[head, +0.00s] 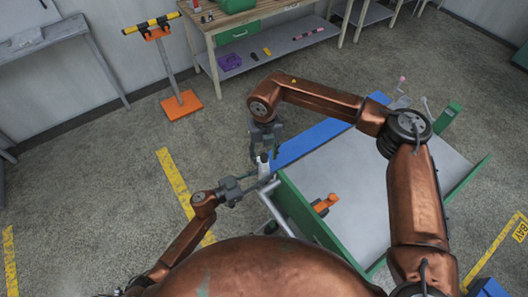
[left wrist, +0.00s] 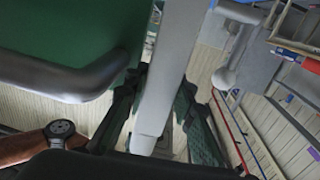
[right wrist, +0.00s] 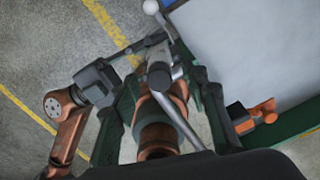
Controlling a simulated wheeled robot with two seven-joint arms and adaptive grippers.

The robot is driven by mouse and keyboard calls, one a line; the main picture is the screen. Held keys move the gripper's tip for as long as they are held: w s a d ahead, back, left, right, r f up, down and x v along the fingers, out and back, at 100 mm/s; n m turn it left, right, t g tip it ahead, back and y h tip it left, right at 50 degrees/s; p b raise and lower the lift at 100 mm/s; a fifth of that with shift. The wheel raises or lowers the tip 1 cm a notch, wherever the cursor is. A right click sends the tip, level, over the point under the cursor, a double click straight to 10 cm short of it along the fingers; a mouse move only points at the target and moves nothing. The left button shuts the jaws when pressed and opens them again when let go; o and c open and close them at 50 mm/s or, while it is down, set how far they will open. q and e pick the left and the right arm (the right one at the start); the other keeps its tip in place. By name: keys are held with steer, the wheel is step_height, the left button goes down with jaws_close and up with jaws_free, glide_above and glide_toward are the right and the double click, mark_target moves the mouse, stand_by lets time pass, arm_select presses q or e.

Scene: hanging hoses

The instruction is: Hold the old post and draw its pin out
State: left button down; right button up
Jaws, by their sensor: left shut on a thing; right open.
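The old post, a light grey upright bar (left wrist: 165,75), runs between the fingers of my left gripper (left wrist: 158,115), which is shut on it. In the head view the post (head: 263,168) stands beside the cart's green side, with my left gripper (head: 255,183) reaching it from the left. My right gripper (head: 265,148) is just above the post top, pointing down. In the right wrist view my right gripper (right wrist: 165,85) is open, with a grey rounded post end (right wrist: 158,76) between its fingers. I cannot clearly make out the pin.
A cart with a pale grey top and green side walls (head: 300,210) is close on the right; an orange clamp-like part (head: 325,204) sits at its wall. An orange-based stand (head: 181,105) and a workbench (head: 265,18) are farther back. Open floor lies left.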

mark_target(264, 156)
steer(key=shift+c, duration=0.5)
jaws_close()
steer(key=shift+r, duration=0.8)
stand_by(0.5)
steer(key=shift+r, duration=2.85)
steer(key=shift+r, duration=1.45)
